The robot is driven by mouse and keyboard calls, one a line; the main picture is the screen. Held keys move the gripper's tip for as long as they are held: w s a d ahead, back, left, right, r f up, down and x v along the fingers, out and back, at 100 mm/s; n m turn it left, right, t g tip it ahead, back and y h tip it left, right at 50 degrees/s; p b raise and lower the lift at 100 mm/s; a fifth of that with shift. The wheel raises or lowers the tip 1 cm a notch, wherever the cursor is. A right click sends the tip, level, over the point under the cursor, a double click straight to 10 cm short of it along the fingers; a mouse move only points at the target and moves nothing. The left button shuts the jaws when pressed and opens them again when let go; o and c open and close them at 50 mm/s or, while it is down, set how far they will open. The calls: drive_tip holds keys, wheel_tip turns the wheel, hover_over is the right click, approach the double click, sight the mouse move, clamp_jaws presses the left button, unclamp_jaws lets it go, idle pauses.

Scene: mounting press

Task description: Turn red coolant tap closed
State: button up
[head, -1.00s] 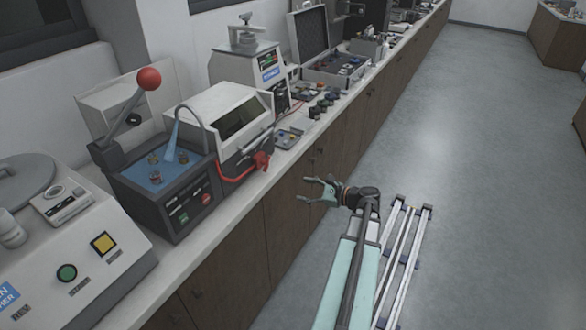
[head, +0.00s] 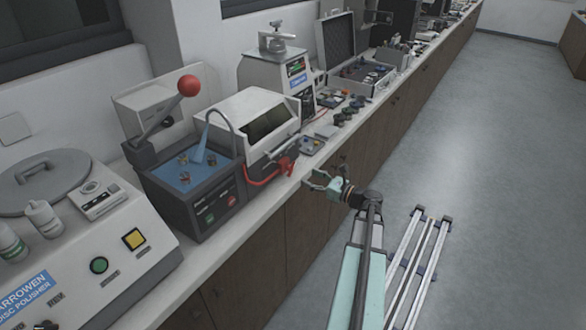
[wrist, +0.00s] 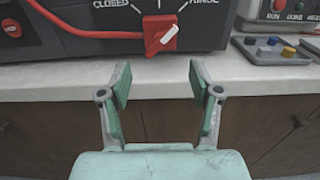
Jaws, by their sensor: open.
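The red coolant tap (head: 285,165) sits low on the front of the white-hooded machine (head: 262,125), at the bench's front edge, with a red hose leading left from it. In the wrist view the red tap (wrist: 160,34) is ahead, between "CLOSED" on the left and "RINSE" on the right. Its white mark (wrist: 163,40) slants up to the right. My gripper (head: 312,180) is open and empty, in front of the bench edge and to the right of the tap. In the wrist view my gripper (wrist: 160,88) has its fingers spread below the tap, apart from it.
The worktop edge (wrist: 155,80) runs between my fingers and the machine. A small tray of coloured parts (head: 312,146) lies just right of the tap. A blue-filled tank with a red-knobbed lever (head: 188,86) stands left. The floor (head: 450,130) right is open.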

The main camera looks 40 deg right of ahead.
sight(290, 168)
drive_tip(key=p+x, duration=0.1)
drive_tip(key=x, duration=0.7)
drive_tip(key=shift+w+p, duration=0.2)
drive_tip(key=shift+p, duration=0.15)
drive_tip(key=shift+c, duration=0.3)
